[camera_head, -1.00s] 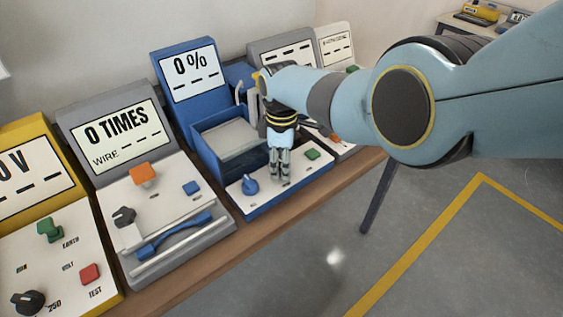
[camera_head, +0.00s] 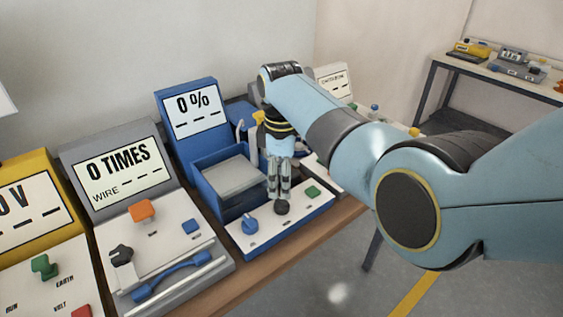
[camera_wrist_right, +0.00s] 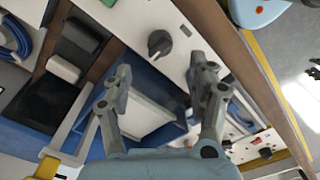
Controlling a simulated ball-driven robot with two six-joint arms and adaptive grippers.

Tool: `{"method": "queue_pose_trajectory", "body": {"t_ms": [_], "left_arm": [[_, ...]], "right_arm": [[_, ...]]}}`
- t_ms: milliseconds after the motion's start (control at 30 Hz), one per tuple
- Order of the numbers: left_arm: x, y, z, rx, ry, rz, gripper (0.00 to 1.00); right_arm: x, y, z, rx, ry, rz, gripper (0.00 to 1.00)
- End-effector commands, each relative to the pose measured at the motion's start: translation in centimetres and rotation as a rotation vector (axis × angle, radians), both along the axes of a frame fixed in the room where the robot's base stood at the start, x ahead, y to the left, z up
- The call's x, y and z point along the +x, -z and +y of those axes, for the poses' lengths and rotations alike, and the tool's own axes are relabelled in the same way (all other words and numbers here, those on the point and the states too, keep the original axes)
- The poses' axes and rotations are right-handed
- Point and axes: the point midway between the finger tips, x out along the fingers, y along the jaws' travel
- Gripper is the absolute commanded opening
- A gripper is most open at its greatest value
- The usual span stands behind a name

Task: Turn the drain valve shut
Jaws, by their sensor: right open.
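The blue machine (camera_head: 196,167) reads "0 %" and has an open tank (camera_head: 202,188) with a pale slab in it. Its sloping white panel carries a blue knob (camera_head: 250,224), a dark round knob (camera_head: 281,207) and a green button (camera_head: 312,191). The labels are too small to read, so I cannot tell which is the drain valve. My right gripper (camera_head: 279,196) points down just above the dark knob. In the right wrist view the gripper (camera_wrist_right: 160,66) is open and empty, with the dark knob (camera_wrist_right: 159,43) ahead between its fingers. My left gripper is out of view.
A grey machine (camera_head: 117,150) reading "0 TIMES" and a yellow machine (camera_head: 35,170) stand to the left on the wooden bench (camera_head: 262,276). Another machine (camera_head: 335,78) stands to the right, partly behind my arm. A second table (camera_head: 470,70) stands far back right.

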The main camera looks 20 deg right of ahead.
Motion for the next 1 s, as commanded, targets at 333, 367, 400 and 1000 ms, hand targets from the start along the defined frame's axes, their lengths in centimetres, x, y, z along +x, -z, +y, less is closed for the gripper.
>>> {"method": "queue_pose_trajectory", "body": {"t_ms": [333,367,400,1000], "left_arm": [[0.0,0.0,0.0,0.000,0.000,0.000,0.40],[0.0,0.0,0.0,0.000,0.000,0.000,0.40],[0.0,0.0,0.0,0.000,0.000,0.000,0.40],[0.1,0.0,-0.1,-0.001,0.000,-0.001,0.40]], "right_arm": [[0.0,-4.3,0.0,-0.001,-0.001,0.000,0.59],[0.0,-4.4,0.0,0.000,-0.001,0.000,0.59],[0.0,-4.4,0.0,0.000,-0.001,0.000,0.59],[-5.1,-0.7,-3.5,-0.001,0.229,-0.047,0.59]]}}
